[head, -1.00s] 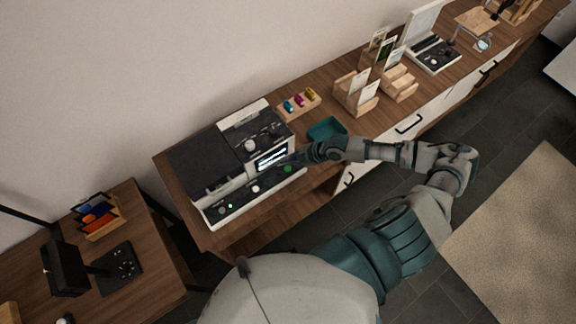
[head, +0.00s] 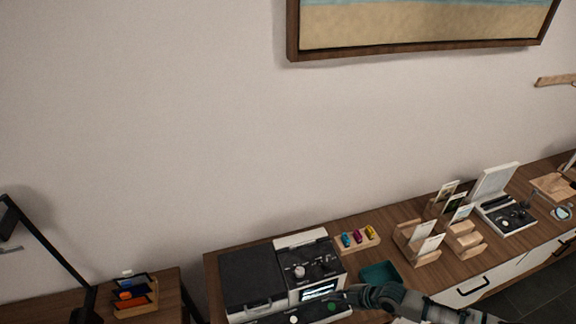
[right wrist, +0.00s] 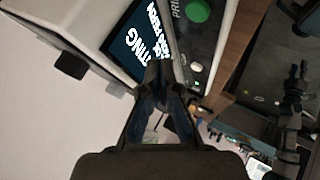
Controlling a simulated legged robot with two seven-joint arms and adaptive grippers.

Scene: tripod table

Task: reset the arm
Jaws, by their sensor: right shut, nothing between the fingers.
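My right arm (head: 425,306) comes in from the lower right of the head view. My right gripper (head: 350,293) is at the right front of a black-and-white machine (head: 262,277), by its lit screen (head: 320,290). In the right wrist view the fingers (right wrist: 157,75) are together and empty. Their tips overlap the lower part of the screen (right wrist: 140,42); I cannot tell whether they touch it. A green button (right wrist: 197,11) lies beyond the tips, beside a partly seen label. My left gripper is not in view.
A wooden holder with small coloured bottles (head: 358,239) and a teal tray (head: 380,273) stand right of the machine. Wooden card stands (head: 418,243) and an open-lidded device (head: 506,213) stand farther right. A separate table (head: 60,308) is at left.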

